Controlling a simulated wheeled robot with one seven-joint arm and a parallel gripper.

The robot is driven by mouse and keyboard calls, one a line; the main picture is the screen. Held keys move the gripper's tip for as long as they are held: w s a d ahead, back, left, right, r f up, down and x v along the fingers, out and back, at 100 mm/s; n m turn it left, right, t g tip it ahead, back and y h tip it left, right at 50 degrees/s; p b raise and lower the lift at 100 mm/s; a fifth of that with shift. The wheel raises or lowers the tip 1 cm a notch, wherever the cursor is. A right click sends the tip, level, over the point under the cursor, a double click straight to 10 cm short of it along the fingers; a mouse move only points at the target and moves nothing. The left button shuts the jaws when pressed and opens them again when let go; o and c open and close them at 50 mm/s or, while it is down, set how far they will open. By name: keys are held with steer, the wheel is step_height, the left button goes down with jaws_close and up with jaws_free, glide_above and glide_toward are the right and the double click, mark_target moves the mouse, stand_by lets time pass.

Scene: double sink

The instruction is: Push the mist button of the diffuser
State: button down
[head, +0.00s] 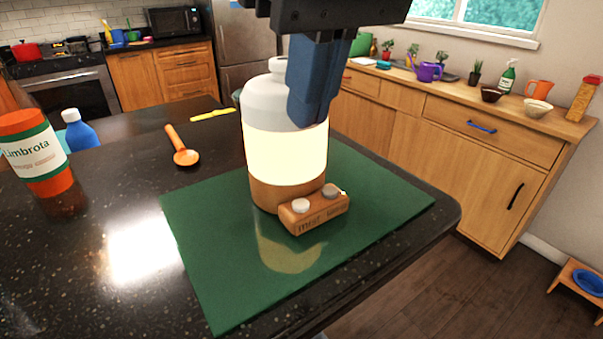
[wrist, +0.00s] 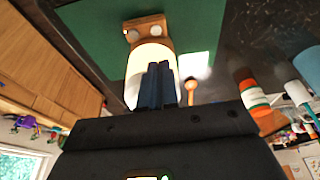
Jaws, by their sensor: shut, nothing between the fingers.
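The diffuser (head: 270,155) stands upright on the green mat, with a white bottle-like top, a glowing band and a wooden base. It also shows in the wrist view (wrist: 137,75). A small wooden button block (head: 317,213) juts from its front, with two round buttons. The left, whitish button (head: 301,205) sits above the word "mist". The right, greyer button (head: 331,190) sits above a label I cannot read clearly. My gripper (head: 306,120) is shut and empty, its blue fingers pointing down in front of the diffuser's upper right side, above the block, apart from the buttons. The fingers hide part of the diffuser.
The green mat (head: 215,270) lies on a dark speckled counter (head: 120,265). An orange-capped bottle (head: 35,150), a blue bottle (head: 78,131), an orange spoon (head: 182,150) and a yellow utensil (head: 211,115) are to the left. The mat is clear in front of the block.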

mark_target(301, 206)
steer(key=x, duration=0.9)
steer(key=shift+s+d+f, duration=0.1)
steer(key=shift+s+d, duration=0.15)
steer(key=shift+s, duration=0.15)
steer(key=shift+f, duration=0.2)
steer(key=shift+f, duration=0.15)
steer(key=shift+s+d+f, duration=0.1)
steer(key=shift+f, duration=0.8)
steer(key=shift+r, duration=0.1)
